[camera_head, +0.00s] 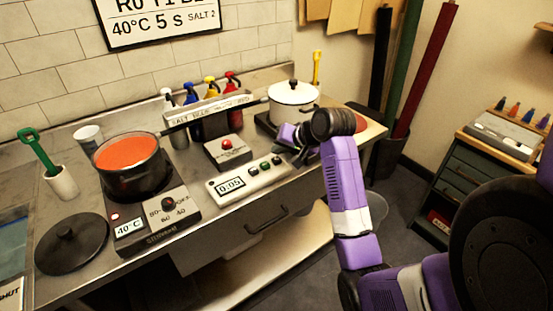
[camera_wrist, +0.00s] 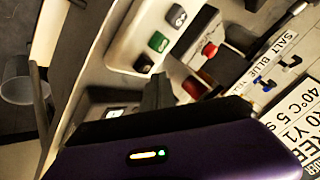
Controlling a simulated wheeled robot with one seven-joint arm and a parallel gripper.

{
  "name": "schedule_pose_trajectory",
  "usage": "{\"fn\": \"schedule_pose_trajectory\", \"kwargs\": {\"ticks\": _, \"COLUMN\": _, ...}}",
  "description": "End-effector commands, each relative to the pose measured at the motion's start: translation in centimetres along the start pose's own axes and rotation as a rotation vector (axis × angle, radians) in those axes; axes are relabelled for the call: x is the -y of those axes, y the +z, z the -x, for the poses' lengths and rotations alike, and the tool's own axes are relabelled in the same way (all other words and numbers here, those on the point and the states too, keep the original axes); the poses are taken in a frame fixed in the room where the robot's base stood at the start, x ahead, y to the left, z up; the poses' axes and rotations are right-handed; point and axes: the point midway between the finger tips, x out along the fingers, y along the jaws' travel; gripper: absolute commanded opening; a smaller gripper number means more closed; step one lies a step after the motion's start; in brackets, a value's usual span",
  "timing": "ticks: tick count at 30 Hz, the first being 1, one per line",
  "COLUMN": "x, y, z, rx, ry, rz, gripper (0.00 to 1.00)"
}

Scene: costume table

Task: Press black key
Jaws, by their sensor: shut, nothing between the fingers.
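A pale timer box (camera_head: 250,178) with a 0:05 display stands on the steel counter, with a row of small keys. The black key (camera_head: 253,171) nearest the display also shows in the wrist view (camera_wrist: 143,63). A green key (camera_head: 264,166) is beside it; it too shows in the wrist view (camera_wrist: 158,42). My gripper (camera_head: 290,140) is shut and empty, near the far right end of the box. In the wrist view its dark fingers (camera_wrist: 157,92) appear just below the black key; contact cannot be told.
A red-button box (camera_head: 226,150) stands behind the timer. A white lidded pot (camera_head: 293,103) is close behind my gripper. A hot plate with a pot of red liquid (camera_head: 130,165), a black lid (camera_head: 72,243) and several pump bottles (camera_head: 211,88) are on the counter.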

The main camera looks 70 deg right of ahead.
Motion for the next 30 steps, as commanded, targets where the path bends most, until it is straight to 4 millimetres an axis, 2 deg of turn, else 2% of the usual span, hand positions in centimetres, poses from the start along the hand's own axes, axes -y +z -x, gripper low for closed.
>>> {"fn": "schedule_pose_trajectory", "kwargs": {"ticks": 30, "x": -0.56, "y": 0.58, "z": -0.76, "rx": 0.001, "ry": 0.0, "rz": 0.0, "gripper": 0.0}}
